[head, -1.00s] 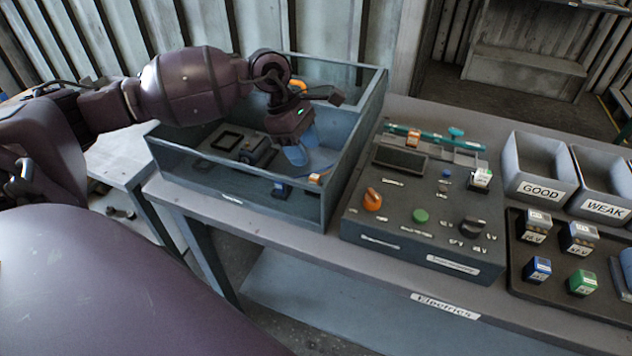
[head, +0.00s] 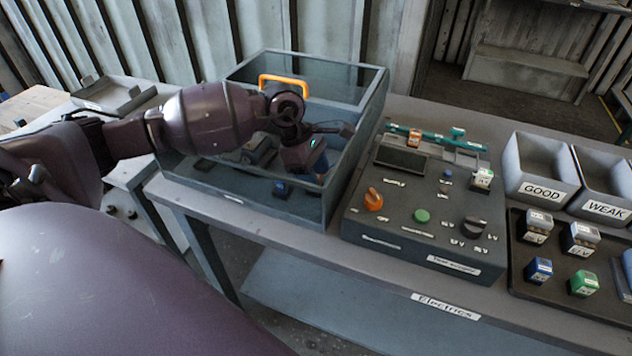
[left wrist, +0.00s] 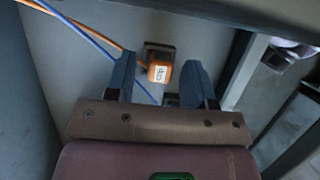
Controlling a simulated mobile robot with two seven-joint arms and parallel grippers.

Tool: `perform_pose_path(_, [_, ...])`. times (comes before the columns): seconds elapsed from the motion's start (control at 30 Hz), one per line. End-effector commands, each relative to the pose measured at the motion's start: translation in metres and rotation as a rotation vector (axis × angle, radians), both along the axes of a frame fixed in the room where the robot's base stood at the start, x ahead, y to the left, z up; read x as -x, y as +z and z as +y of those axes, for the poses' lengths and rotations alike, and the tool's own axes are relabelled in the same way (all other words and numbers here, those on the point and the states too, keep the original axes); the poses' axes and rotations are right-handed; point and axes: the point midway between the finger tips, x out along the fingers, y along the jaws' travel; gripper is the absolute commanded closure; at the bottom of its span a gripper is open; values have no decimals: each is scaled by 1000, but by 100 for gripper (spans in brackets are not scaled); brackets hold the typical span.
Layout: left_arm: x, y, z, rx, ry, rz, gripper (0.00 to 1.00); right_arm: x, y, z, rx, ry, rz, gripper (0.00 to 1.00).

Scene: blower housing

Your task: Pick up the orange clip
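The orange clip (left wrist: 160,72), a small orange block with a white label, lies on the floor of the glass-sided bin (head: 255,205). In the left wrist view it sits ahead of my left gripper (left wrist: 165,85), between the lines of its two blue-grey fingers. The fingers are apart and do not appear to touch it. In the head view my left gripper (head: 315,168) reaches down inside the bin, near its right wall. The clip is mostly or wholly hidden there. My right gripper is not in view.
Blue and orange cables (left wrist: 88,32) run beside the clip. A dark base piece lies behind it. A blue block (head: 282,188) lies in the bin. The bin's walls stand close around. A control box (head: 400,235) stands to the right, with GOOD (head: 540,190) and WEAK (head: 603,208) trays beyond.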

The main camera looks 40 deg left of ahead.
Motion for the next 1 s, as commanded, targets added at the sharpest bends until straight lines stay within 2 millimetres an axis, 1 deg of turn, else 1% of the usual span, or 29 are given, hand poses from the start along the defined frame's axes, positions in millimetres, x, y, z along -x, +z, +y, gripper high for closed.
perform_pose_path(0.03, [0, 0, 0, 0, 0, 0, 59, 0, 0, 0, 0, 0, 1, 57])
perform_pose_path(0.2, [0, 0, 0, 0, 0, 0, 85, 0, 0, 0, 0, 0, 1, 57])
perform_pose_path(0.23, [0, 0, 0, 0, 0, 0, 90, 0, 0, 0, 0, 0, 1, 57])
perform_pose_path(0.27, [0, 0, 0, 0, 0, 0, 91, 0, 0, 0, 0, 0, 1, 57])
perform_pose_path(0.53, [0, 1, 0, 0, 0, 0, 91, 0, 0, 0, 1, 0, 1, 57])
perform_pose_path(0.67, [0, 9, 1, -1, 0, -2, 91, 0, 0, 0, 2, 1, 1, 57])
perform_pose_path(0.77, [-1, 23, 1, -2, -1, -3, 91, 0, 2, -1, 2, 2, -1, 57])
perform_pose_path(0.87, [-1, 43, 1, -2, -1, -4, 91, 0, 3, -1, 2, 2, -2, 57])
perform_pose_path(1.0, [-1, 79, 1, -3, 0, -6, 91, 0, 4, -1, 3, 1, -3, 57])
